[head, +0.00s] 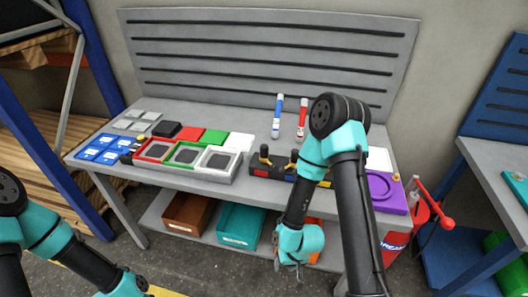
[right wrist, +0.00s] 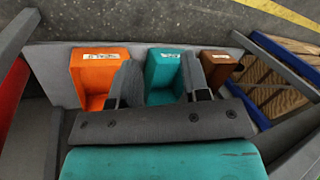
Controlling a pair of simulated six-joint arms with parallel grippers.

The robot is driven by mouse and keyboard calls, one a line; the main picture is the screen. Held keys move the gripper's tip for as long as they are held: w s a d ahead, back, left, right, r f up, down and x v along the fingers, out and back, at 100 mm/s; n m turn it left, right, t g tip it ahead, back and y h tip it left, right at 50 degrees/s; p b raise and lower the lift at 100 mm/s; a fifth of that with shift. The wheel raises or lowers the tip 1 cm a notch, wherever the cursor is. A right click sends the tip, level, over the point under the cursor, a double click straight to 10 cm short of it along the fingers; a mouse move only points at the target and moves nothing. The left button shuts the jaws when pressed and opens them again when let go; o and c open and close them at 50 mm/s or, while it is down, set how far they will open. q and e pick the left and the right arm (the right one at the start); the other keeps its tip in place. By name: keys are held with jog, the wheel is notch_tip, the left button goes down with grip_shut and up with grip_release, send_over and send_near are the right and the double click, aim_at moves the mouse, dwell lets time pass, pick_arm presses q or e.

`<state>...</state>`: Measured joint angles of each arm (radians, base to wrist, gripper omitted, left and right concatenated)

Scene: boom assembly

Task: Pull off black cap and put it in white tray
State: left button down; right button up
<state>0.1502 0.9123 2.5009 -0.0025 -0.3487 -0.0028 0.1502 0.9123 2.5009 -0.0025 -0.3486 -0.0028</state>
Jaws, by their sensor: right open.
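A white-rimmed square tray (head: 218,160) with a grey inside sits at the right end of a row on the workbench. Dark upright pieces (head: 265,153) stand in a long black rack (head: 262,171) right of it; I cannot tell whether a black cap is among them. A flat black square piece (head: 166,129) lies behind the trays. My right gripper (head: 290,262) hangs in front of the bench, below its top. In the right wrist view its two fingers (right wrist: 163,85) are apart, with nothing seen between them. Only part of my left arm shows; its gripper is out of frame.
Red-rimmed (head: 153,150) and green-rimmed (head: 186,155) trays sit beside the white one. Blue (head: 102,148) pieces lie at the left. A purple holder (head: 388,192) is at the right. Brown (head: 188,211), teal (head: 240,226) and orange (right wrist: 98,75) bins stand on the lower shelf.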

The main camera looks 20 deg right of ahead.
jog(key=shift+o, duration=1.3)
jog(key=shift+w+a, duration=0.1)
jog(key=shift+w, duration=0.15)
jog(key=shift+o, duration=0.9)
jog(key=w+a+r+n, duration=0.1)
jog(key=w+a+r, duration=0.3)
jog(key=w, duration=0.4)
jog(key=shift+a, duration=0.9)
jog(key=w+a+r+n+g, duration=0.1)
jog(key=w+a+r+n, duration=0.2)
jog(key=w+a+r, duration=0.35)
jog(key=w+a+r+n, duration=0.2)
jog(key=w+a+r, duration=0.2)
jog(key=w+r, duration=0.5)
jog(key=w+d+r+n+h, duration=0.2)
jog(key=w+d+r+n, duration=0.1)
jog(key=d+r+n, duration=0.4)
jog(key=w+d+r+n+h, duration=0.1)
jog(key=w+d+r+n, duration=0.3)
jog(key=d+r, duration=0.9)
notch_tip(320, 180, up, 5)
jog(key=n, duration=0.3)
jog(key=shift+d+f+h, duration=0.15)
jog(key=shift+d+h, duration=0.2)
jog(key=shift+h, duration=0.05)
